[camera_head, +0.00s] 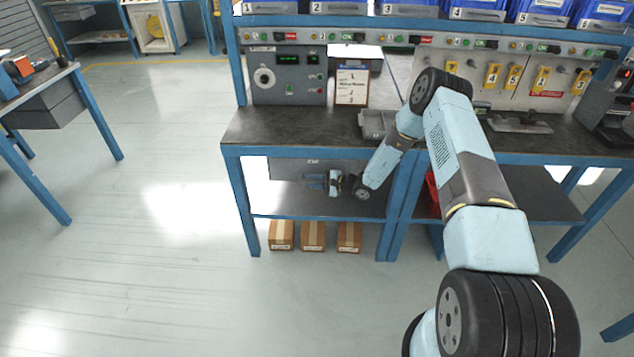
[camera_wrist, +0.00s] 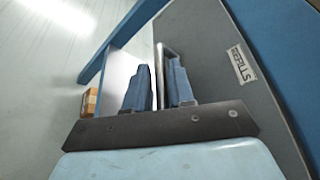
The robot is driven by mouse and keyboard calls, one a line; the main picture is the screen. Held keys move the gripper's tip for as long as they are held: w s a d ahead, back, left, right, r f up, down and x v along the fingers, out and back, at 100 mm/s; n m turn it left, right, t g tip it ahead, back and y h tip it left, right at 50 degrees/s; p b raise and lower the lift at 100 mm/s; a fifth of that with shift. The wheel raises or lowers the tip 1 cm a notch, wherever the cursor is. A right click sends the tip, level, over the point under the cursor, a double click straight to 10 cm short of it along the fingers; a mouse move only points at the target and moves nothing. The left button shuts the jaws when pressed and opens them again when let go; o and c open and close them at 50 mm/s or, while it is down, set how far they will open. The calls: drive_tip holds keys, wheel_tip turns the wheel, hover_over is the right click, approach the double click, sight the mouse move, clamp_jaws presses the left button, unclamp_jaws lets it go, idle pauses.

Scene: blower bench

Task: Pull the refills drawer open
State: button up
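The refills drawer is a grey front (camera_head: 285,168) under the left bench top in the head view. In the wrist view its grey face (camera_wrist: 212,62) carries a REFILLS label (camera_wrist: 243,65). A thin metal bar handle (camera_wrist: 160,62) stands out from that face. My gripper (camera_wrist: 158,88) has one finger on each side of the bar, with hardly any gap, and looks shut on it. In the head view my gripper (camera_head: 316,182) is in front of the drawer, and my wrist hides the drawer's right part. The drawer looks shut; a small opening cannot be ruled out.
The drawer hangs below a dark bench top (camera_head: 290,128) on blue legs. Several cardboard boxes (camera_head: 312,236) stand under the lower shelf (camera_head: 290,202). A grey tray (camera_head: 375,124) sits on the bench near my arm. The floor left of the bench is clear.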

drive_tip(key=shift+c, duration=0.5)
clamp_jaws()
